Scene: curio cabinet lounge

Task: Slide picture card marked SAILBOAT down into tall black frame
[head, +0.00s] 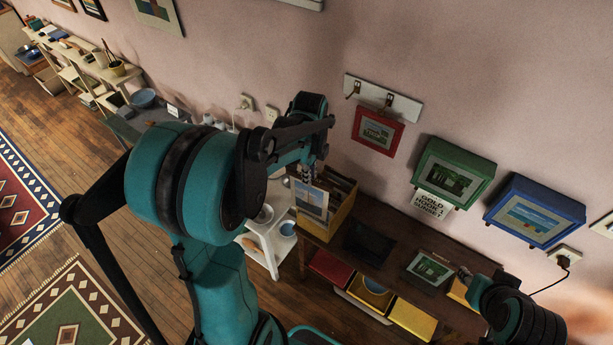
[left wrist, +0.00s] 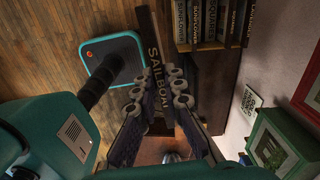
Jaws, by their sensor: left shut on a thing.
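The picture card marked SAILBOAT (head: 311,201) hangs upright below my left gripper (head: 308,168) in the head view, its pale blue picture facing out. In the left wrist view its dark edge with the SAILBOAT lettering (left wrist: 153,62) runs up from between the fingers of my left gripper (left wrist: 155,97), which is shut on it. The card is in front of the card box, apart from the dark frame. A black frame-like thing (head: 368,243) stands on the brown cabinet to the right; I cannot tell surely whether it is the tall black frame.
A yellowish box (head: 341,212) of filed cards stands beside the held card; their lettered edges (left wrist: 208,20) show in the left wrist view. A framed green picture (head: 429,270) is on the cabinet's right. Red, green (head: 452,172) and blue (head: 533,211) frames hang on the wall.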

